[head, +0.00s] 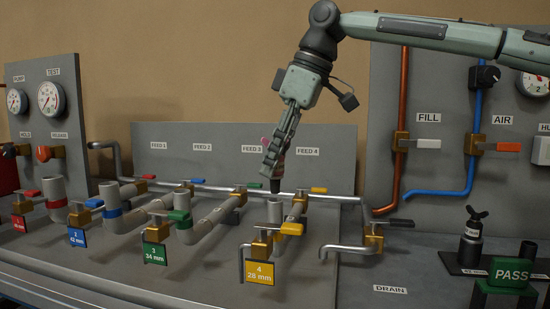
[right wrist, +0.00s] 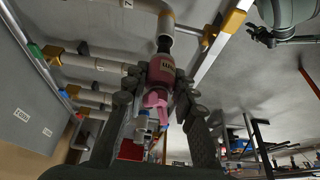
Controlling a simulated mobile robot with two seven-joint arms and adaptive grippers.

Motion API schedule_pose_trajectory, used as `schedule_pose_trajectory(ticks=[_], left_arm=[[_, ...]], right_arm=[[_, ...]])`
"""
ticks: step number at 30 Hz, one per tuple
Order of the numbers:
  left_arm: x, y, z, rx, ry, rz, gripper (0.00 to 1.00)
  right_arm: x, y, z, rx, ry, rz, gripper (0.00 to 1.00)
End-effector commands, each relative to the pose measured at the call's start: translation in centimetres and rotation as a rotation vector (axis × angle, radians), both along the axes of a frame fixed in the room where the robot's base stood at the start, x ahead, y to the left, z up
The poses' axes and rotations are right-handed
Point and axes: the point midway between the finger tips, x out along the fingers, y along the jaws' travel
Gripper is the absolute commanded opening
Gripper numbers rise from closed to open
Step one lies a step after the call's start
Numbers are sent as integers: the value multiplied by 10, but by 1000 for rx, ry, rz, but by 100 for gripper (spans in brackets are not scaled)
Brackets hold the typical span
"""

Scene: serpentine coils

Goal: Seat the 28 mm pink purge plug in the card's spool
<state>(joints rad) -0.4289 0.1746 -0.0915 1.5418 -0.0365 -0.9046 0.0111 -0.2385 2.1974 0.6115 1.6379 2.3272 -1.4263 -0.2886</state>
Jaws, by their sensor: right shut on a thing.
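My right gripper (head: 272,168) points down above the upright grey spool (head: 275,211) of line 4, behind the yellow "4 28 mm" sign (head: 261,273). It is shut on the pink purge plug (right wrist: 161,72), which shows between both fingers in the right wrist view. In the head view the fingers hide most of the plug; a bit of pink shows beside them. The plug's dark end points at the spool's mouth (right wrist: 166,22). I cannot tell whether it touches or enters it. What looks like my left gripper (right wrist: 264,38) shows small at the upper right of the right wrist view.
Spools with blue (head: 110,200), green (head: 182,218) and red (head: 55,192) bands stand to the left. Valve handles and a pipe rail surround line 4. A black fitting (head: 471,240) and a green PASS block (head: 511,273) stand at the right.

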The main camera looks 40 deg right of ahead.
Motion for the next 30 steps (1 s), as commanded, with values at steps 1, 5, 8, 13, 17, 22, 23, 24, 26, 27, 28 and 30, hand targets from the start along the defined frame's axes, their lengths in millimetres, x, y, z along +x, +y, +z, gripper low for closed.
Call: schedule_pose_trajectory(ticks=[1,5,8,13,17,22,23,24,26,27,28,30], left_arm=[[-1,0,0,0,1,0,31],[-5,0,-2,0,6,0,31],[-8,0,-3,0,11,0,31],[-11,0,-4,0,16,0,31],[-12,1,-5,1,17,-1,31],[-12,2,-5,4,17,-2,31],[-12,2,-5,4,17,-2,31],[-11,3,-5,5,17,-2,31],[-10,3,-5,5,16,-2,31],[-9,3,-4,5,15,-2,31],[-9,3,-4,5,13,-3,31],[-6,3,-3,5,10,-2,31]], right_arm=[[0,0,0,1,-1,0,0],[0,0,-4,0,0,0,0],[0,0,-8,1,1,0,0],[0,0,-14,2,-1,-1,0],[0,0,-18,1,-1,0,0],[0,0,-24,0,0,1,0],[0,0,-25,0,0,1,0],[0,0,-25,1,-1,0,0],[0,0,-26,1,-1,0,0],[0,0,-26,1,-1,0,0],[0,0,-26,1,-1,0,0],[0,0,-26,1,-1,0,0]])
